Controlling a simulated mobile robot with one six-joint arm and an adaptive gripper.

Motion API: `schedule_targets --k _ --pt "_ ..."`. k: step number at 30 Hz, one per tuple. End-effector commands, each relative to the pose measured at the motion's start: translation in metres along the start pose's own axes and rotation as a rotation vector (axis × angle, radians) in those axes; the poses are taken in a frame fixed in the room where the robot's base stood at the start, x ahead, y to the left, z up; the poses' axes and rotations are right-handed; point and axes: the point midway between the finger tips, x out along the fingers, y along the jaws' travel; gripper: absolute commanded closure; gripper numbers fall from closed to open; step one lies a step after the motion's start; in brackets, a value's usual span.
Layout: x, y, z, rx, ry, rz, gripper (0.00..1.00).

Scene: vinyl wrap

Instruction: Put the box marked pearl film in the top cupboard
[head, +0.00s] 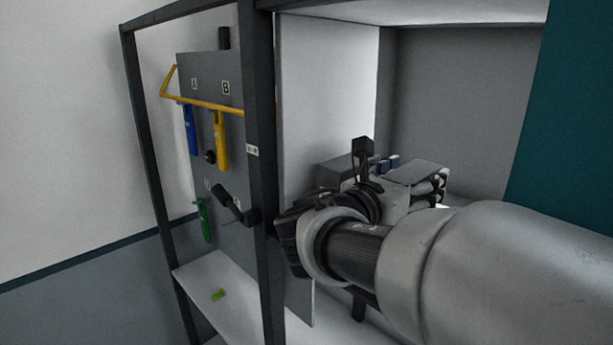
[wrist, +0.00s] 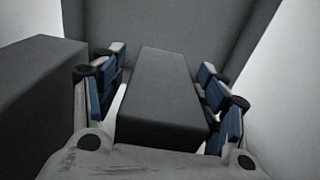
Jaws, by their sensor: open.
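A long dark grey box (wrist: 162,95) lies between the fingers of my gripper (wrist: 162,98) in the wrist view. Narrow light gaps show beside it, and the fingers are open around it. The box's top also shows between the fingers of my gripper (head: 412,176) in the head view. No marking can be read on it, so I cannot tell whether it is the pearl film box. My gripper is inside an open-fronted cupboard compartment (head: 330,90) with pale side and grey walls. The box's underside is hidden.
A second dark grey box (wrist: 35,90) stands left of my gripper; it also shows in the head view (head: 335,172). A dark frame post (head: 259,130) edges the compartment. Left of it is a tool panel (head: 215,75) with hanging blue, yellow and green tools.

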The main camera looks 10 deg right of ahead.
Motion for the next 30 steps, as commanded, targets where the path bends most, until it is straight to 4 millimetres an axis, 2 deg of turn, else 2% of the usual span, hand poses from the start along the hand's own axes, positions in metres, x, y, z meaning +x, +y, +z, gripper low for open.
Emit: schedule_targets --k 5,12,18,24,30 --pt "-0.022 0.002 0.002 0.004 -0.002 0.006 0.34" --pt "-0.075 0.002 0.001 0.002 0.0 0.008 0.34" --pt "-0.107 0.001 0.002 0.002 -0.001 0.005 0.34" --pt "-0.12 0.0 0.002 0.001 0.0 0.001 0.34" --pt "-0.12 0.0 0.002 0.001 0.0 0.0 0.34"
